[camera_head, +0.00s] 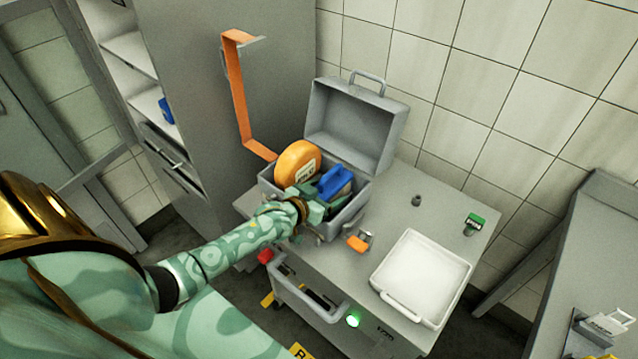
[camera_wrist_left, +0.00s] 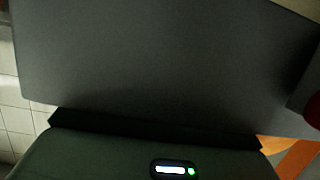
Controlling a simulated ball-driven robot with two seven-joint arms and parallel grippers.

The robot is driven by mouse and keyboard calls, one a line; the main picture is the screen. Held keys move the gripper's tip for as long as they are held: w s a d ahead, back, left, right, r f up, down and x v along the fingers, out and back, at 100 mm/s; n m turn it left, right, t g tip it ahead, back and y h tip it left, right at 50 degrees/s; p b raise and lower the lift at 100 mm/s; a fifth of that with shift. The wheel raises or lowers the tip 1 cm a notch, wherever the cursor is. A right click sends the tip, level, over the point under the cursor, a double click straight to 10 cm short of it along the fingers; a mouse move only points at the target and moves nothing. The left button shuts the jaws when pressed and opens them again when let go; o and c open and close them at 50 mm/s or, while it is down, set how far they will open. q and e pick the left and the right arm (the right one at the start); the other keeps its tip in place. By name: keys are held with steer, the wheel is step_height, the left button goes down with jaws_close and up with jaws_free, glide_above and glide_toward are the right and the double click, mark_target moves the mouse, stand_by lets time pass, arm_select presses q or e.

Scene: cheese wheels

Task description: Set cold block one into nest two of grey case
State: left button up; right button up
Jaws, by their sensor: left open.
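The grey case (camera_head: 392,130) stands open at the back left of the trolley top, its lid tipped back against the tiled wall. An orange cheese wheel (camera_head: 291,160) with a pale label stands in its left part. A blue block with a handle (camera_head: 335,181), which may be a cold block, shows at the case's middle; its number cannot be read. My left gripper (camera_head: 312,210) is open at the case's front edge, close below the blue block. Its fingertips and the nests are largely hidden. The left wrist view is mostly filled by a dark grey surface (camera_wrist_left: 165,65) I cannot identify.
A white tray (camera_head: 425,268) lies on the trolley top (camera_head: 405,222). A small grey piece (camera_head: 416,200), a green item (camera_head: 475,221) and an orange item (camera_head: 357,244) lie around it. An orange bracket (camera_head: 240,95) rises left of the case. A grey cabinet stands behind.

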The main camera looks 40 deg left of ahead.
arm_select(q)
steer(key=shift+s+d+f, duration=0.15)
steer(key=shift+s+f, duration=0.45)
steer(key=shift+s, duration=0.05)
steer(key=r+p+v, duration=0.1)
steer(key=p+v, duration=0.4)
steer(key=v, duration=1)
steer(key=s+a+f+m+g+y+b, duration=0.1)
steer(key=s+f+g, duration=0.3)
steer(key=s+f, duration=0.65)
steer(key=s+a+f+m+g+y+b, duration=0.1)
steer(key=s+f+g, duration=0.45)
steer(key=f, duration=0.85)
steer(key=s+d+f+g+b, duration=0.1)
steer(key=s+d+f, duration=0.2)
steer(key=s, duration=0.3)
steer(key=s+d+f+g+b, duration=0.1)
steer(key=s+d+f, duration=0.3)
steer(key=s+f, duration=0.1)
steer(key=s+d+f+m+g+h+b, duration=0.1)
steer(key=s+d+f, duration=0.3)
steer(key=s, duration=0.4)
steer(key=shift+f+g, duration=0.4)
steer(key=shift+g, duration=0.05)
